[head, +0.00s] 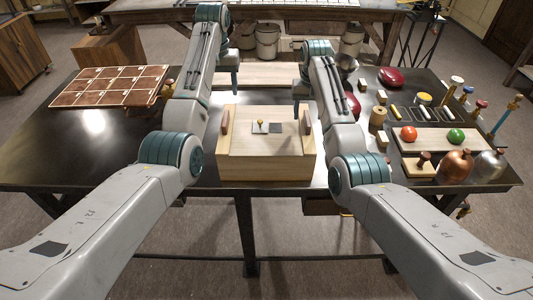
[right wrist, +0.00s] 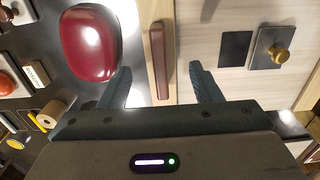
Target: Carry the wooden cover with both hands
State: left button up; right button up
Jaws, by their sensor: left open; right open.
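The wooden cover (head: 268,146) is a pale box-like piece at the front middle of the table. It has a brown handle on its left side (head: 225,121) and another on its right (head: 307,118). A small brass knob on a grey plate (head: 259,126) and a dark square sit on top. My left gripper (head: 235,88) is open, above and behind the left handle, apart from it. My right gripper (head: 297,100) is open near the right handle. In the right wrist view the right handle (right wrist: 158,62) lies ahead, between the lines of the open fingers (right wrist: 160,85), not gripped.
A brown compartmented tray (head: 110,86) lies at the left of the dark table (head: 95,140). To the right are a dark red rounded object (head: 390,77), a board with red and green balls (head: 432,146), and copper and silver bottles (head: 454,166). The table left of the cover is clear.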

notch_tip(320, 180, up, 9)
dwell(0.7)
